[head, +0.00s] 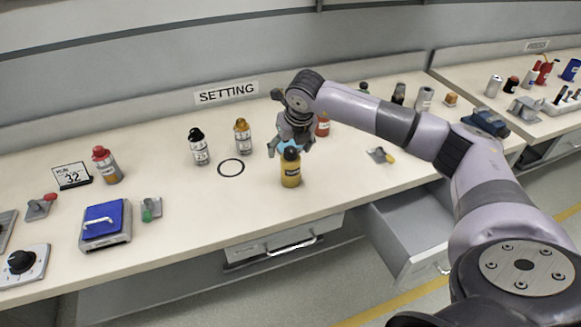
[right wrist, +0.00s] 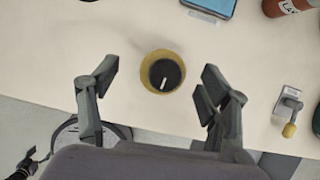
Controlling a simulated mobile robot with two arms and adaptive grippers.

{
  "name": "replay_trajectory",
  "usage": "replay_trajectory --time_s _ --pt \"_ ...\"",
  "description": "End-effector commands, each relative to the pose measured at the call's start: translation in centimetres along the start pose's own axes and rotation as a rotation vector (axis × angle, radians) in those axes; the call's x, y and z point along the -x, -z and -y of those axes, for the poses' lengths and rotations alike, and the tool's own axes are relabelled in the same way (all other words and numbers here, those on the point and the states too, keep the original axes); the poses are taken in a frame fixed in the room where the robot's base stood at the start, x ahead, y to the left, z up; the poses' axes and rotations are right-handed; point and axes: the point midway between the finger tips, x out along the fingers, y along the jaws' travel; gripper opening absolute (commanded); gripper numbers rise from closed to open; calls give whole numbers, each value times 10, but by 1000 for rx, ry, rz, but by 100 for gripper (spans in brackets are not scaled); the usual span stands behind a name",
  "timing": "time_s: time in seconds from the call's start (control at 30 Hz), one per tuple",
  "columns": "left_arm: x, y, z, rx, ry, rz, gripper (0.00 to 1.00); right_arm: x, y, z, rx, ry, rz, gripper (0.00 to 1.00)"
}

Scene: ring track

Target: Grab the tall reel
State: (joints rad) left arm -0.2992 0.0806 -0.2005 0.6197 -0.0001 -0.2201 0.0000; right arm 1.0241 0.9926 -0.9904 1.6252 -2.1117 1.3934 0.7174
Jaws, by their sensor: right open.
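I cannot make out anything that is clearly a reel. A yellow bottle (head: 291,172) with a black cap stands upright near the front edge of the bench. My right gripper (head: 293,142) is at this bottle, over its top in the head view. The right wrist view looks down on the yellow bottle (right wrist: 147,82), its round black cap between the spread fingers of the right gripper (right wrist: 155,85). The fingers are open, with gaps on both sides, and hold nothing. My left gripper is not in view.
White bottle (head: 200,150), orange-capped bottle (head: 242,137) and black ring mark (head: 231,167) lie left of the gripper. A red bottle (head: 322,126) stands just behind it. A lever fixture (head: 380,156) is to the right. An open drawer (head: 408,232) juts out below the bench.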

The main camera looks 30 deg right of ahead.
Motion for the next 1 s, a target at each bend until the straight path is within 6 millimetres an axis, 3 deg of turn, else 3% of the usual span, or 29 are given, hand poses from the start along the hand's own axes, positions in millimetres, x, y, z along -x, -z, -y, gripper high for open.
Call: replay_trajectory --time_s 0.27,0.6,0.87,1.0 --pt "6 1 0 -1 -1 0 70 -21 1 2 0 0 -2 71" --pt "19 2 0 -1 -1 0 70 -64 5 7 0 -2 -1 71" --pt "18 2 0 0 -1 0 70 -68 5 7 1 -2 1 71" --pt "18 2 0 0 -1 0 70 -67 5 7 1 -2 1 62"
